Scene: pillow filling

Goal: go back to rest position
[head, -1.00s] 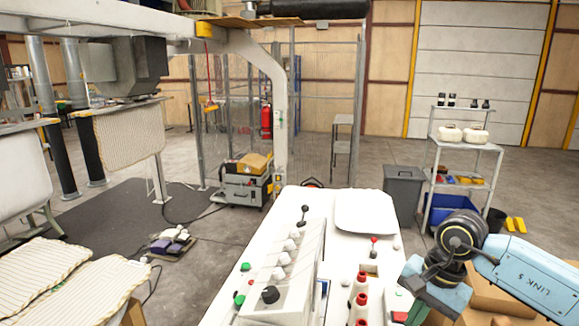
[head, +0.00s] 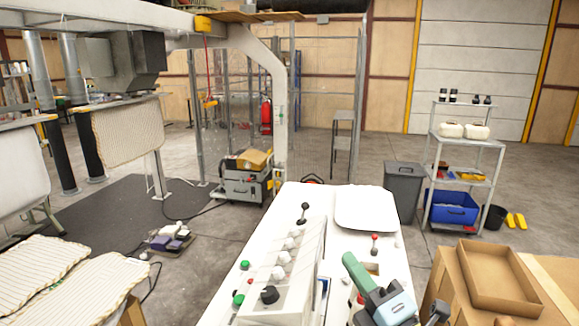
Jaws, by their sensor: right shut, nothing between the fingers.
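My right gripper (head: 352,264) shows at the bottom right of centre, with green fingers pointing up and left. It is shut and empty, over the right part of the white control table (head: 300,208). It covers part of the red-topped controls near the front edge, and I cannot tell how far above the table it is. My left gripper is not in view.
A white tray-like pad (head: 365,208) lies at the table's far end. A row of levers (head: 282,258) runs down its middle.

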